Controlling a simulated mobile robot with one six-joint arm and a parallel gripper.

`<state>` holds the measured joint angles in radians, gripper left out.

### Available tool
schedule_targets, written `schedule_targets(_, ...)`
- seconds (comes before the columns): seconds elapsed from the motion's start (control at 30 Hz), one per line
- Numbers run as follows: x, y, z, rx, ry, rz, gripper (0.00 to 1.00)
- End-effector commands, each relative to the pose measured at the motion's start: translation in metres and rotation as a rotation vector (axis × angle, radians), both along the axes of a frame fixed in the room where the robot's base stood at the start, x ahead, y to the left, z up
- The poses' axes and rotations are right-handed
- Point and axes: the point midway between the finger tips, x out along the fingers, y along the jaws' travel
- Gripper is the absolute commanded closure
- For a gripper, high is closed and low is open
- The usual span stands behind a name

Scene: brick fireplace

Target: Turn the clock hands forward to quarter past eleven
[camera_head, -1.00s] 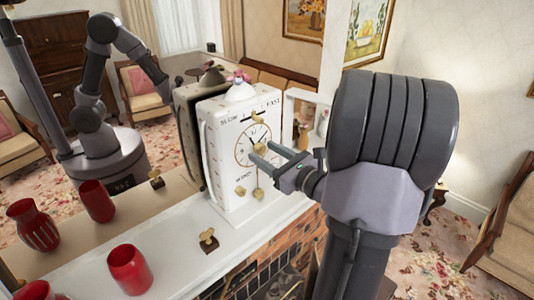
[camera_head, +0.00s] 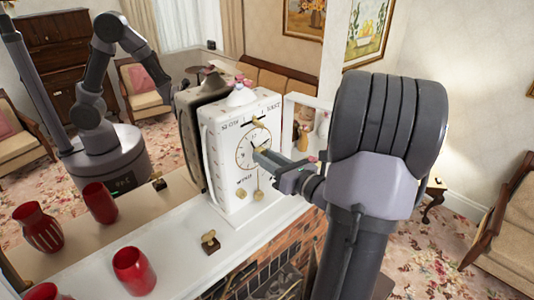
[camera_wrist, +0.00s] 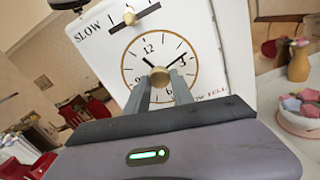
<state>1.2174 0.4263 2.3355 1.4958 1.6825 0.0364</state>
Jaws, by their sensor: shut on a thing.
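The white box-shaped clock (camera_head: 225,190) stands on the mantel. Its round face (camera_wrist: 132,62) is turned toward my gripper and looks tilted in the wrist view. A brass knob (camera_wrist: 159,76) sits at the middle of the face. My gripper (camera_head: 264,158) is shut on this knob, with one finger on each side of it in the wrist view (camera_wrist: 160,84). One black hand (camera_wrist: 174,63) points up and right, a little short of the 3. A shorter hand (camera_wrist: 149,63) points up and left, near 11. The lower face is partly hidden by the fingers.
A slow/fast knob (camera_wrist: 129,16) sits above the face. A brass pendulum-like piece (camera_head: 258,196) hangs below it. A small brass key-like piece (camera_head: 210,242) and a red vase (camera_head: 133,270) stand on the mantel (camera_head: 185,265). A mirror stands behind the clock.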

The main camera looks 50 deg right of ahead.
Motion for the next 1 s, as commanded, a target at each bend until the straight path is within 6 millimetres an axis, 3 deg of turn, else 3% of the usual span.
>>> schedule_targets(0.4,0.0001,0.0000,0.0016,0.185,-0.023,-0.001,1.00)
schedule_targets(0.93,0.0001,-0.0002,0.0011,0.208,-0.026,-0.001,1.00)
schedule_targets(0.97,0.0001,-0.0002,0.0011,0.208,-0.026,-0.001,0.68)
schedule_targets(1.0,0.0001,-0.0002,0.0010,0.208,-0.026,-0.001,0.60)
